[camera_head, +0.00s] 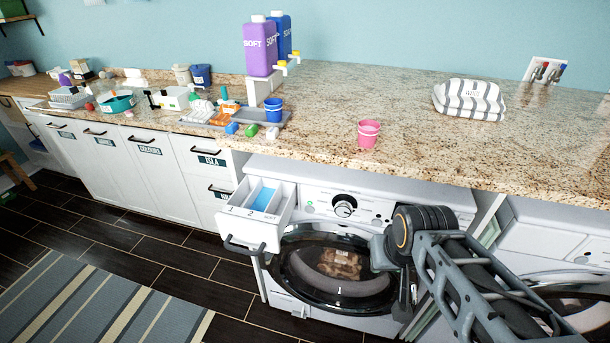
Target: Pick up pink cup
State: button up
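A pink cup (369,134) stands upright on the granite counter (330,110), near its front edge and above the washing machine. My gripper (404,302) is at the lower right, in front of the washer door and well below the counter. It points downward and is apart from the cup. Its fingers are small, dark and partly hidden by my arm, so I cannot tell whether they are open or shut.
A blue cup (273,110) stands left of the pink cup, near purple (259,50) and blue bottles. The counter around the pink cup is clear.

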aim_at(368, 135)
jog(key=u, duration=2.15)
jog(key=i, duration=1.8)
jog(key=z, duration=3)
